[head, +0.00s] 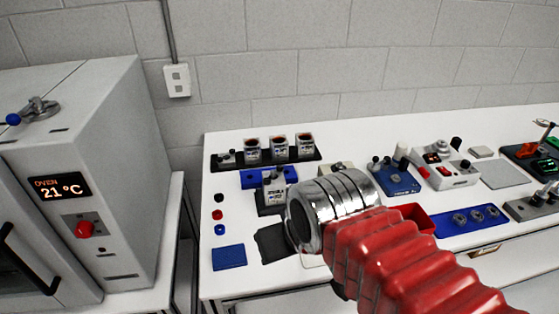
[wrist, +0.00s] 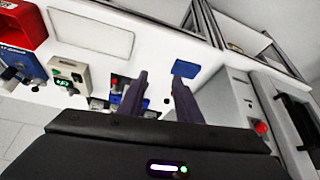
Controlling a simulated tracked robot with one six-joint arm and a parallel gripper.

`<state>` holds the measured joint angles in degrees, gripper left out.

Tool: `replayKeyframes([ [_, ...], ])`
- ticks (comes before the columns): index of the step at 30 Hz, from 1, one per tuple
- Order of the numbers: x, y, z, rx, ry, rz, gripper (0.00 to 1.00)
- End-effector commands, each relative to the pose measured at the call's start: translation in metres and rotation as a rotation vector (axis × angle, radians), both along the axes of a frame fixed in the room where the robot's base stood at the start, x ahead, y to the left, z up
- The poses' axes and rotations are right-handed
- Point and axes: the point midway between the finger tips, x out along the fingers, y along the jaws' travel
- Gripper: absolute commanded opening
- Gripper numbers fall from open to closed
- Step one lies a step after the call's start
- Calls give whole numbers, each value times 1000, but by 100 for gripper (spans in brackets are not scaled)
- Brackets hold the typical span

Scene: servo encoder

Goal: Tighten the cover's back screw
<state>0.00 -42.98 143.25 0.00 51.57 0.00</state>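A small silver-grey unit on a dark stand (head: 274,187) stands in front of a blue block on the bench, and looks like the servo encoder. In the wrist view the same unit (wrist: 118,84) shows partly behind the left finger. Its cover and back screw are too small to make out. My gripper (wrist: 160,82) has two dark fingers well apart with nothing between them, above the bench. In the head view my red arm sleeve and chrome wrist hide most of it; only a dark part of it appears left of the wrist. No screwdriver is identifiable.
A black rack (head: 268,159) with several canisters stands behind. A blue pad (head: 229,257) and small coloured caps (head: 218,214) lie left. A red bin (head: 418,214), a blue device (head: 395,176) and other devices stand right. An oven (head: 95,165) stands at far left.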

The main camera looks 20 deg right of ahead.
Motion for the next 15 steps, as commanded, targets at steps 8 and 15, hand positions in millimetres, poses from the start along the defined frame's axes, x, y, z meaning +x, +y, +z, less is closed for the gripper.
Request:
replayKeyframes([
  [8, 3, -1, 3, -16, 1, 26, 36],
  [15, 24, -2, 18, -142, 18, 229, 36],
])
